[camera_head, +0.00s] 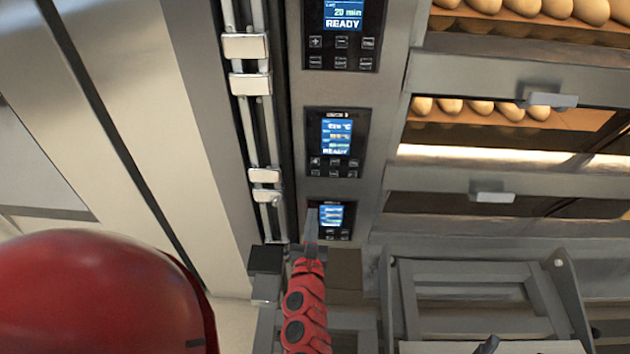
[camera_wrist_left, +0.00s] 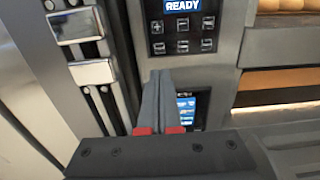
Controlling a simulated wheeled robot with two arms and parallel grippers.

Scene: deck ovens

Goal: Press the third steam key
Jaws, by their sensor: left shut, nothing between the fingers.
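Three dark control panels are stacked on the oven's grey column: a top panel (camera_head: 341,50), a middle panel (camera_head: 336,143) and a lowest panel (camera_head: 345,233). Each has a lit blue screen with small keys under it; the key labels are too small to read as steam keys. My left gripper (camera_head: 311,215) is shut and empty, its fingers pointing up in front of the left edge of the lowest panel. In the left wrist view, the shut fingers (camera_wrist_left: 161,75) hide part of a lower panel (camera_wrist_left: 201,110), below another panel (camera_wrist_left: 182,47). Contact cannot be told.
Left of the panels runs a vertical rail with metal blocks (camera_head: 245,47). To the right are oven decks with loaves (camera_head: 480,107) and handled doors (camera_head: 492,197). A grey metal rack (camera_head: 470,268) stands at the lower right, close to my left arm.

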